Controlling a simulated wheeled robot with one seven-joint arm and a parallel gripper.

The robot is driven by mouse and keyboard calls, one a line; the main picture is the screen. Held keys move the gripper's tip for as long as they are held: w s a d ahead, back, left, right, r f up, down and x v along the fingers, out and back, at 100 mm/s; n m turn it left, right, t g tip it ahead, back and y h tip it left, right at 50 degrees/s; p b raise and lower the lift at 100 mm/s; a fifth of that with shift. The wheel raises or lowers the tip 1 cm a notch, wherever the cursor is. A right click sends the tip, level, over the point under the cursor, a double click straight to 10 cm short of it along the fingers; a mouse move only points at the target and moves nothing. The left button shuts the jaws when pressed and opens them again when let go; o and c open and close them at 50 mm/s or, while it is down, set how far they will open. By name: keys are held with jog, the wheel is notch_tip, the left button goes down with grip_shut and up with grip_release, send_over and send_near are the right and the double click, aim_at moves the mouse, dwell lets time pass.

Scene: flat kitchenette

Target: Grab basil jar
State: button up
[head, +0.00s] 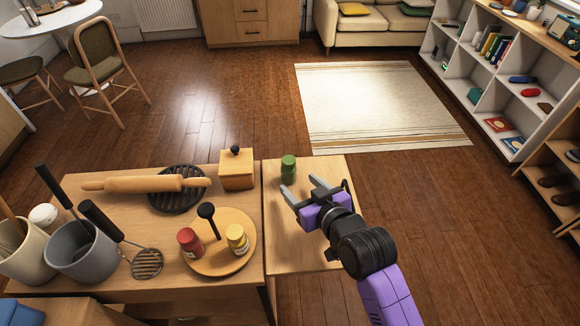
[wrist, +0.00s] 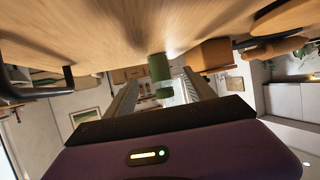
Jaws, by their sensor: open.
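The basil jar is taken to be the small green jar (head: 289,168). It stands upright on the wooden side surface at the right of the counter, near its far left part. In the wrist view, which is upside down, the green jar (wrist: 160,68) appears centred ahead, between the lines of the two fingers. My gripper (head: 298,185) is open and empty, its grey fingers pointing at the jar from the near right. The fingertips are close to the jar; whether they reach beside it, I cannot tell. The fingers also show in the wrist view (wrist: 161,84).
A wooden box (head: 236,170) with a black knob stands left of the jar. A round wooden tray (head: 213,264) holds a red jar (head: 190,242) and a yellow jar (head: 237,239). A rolling pin (head: 145,184) lies further left. The side surface's near part is clear.

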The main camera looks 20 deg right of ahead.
aim_at(292, 177)
jog(key=shift+p+x, duration=0.85)
jog(key=shift+x, duration=2.9)
jog(key=shift+r, duration=0.1)
grip_shut()
